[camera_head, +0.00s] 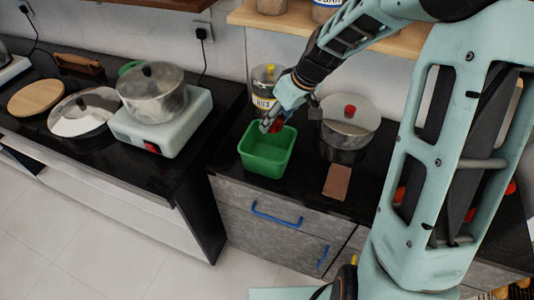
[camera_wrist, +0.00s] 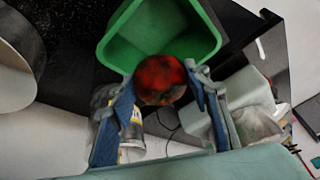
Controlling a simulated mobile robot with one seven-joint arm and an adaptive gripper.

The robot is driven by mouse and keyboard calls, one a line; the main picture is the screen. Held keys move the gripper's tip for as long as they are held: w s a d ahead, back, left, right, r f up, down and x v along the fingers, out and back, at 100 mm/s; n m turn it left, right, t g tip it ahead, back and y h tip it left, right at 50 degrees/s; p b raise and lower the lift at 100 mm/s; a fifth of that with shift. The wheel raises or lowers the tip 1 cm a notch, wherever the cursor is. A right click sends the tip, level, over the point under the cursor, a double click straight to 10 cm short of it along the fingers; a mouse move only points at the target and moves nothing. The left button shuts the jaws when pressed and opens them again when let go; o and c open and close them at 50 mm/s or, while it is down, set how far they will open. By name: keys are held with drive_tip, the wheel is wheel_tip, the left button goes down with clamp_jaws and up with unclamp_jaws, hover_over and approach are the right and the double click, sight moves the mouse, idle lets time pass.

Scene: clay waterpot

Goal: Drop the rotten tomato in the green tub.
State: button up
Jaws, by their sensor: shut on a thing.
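The rotten tomato (camera_wrist: 160,79) is a red ball with dark blotches. My gripper (camera_wrist: 161,88) is shut on it, with one blue-grey finger on each side in the wrist view. In the head view only a bit of red shows at my gripper (camera_head: 272,124), over the back part of the green tub. The green tub (camera_head: 265,170) is an open box on the black counter. In the wrist view the tub (camera_wrist: 120,60) lies beyond the tomato, its inside showing as empty where visible.
A metal pot with a red knob (camera_head: 348,130) stands right of the tub, and a brown block (camera_head: 337,182) lies in front of it. A labelled jar (camera_head: 263,88) stands behind the tub. Another pot (camera_head: 152,93) sits on a white cooker at left, beyond a counter gap.

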drive_tip(key=o, duration=1.3)
drive_tip(key=shift+c, duration=0.2)
drive_tip(key=shift+r, duration=0.1)
drive_tip(key=v, duration=1.2)
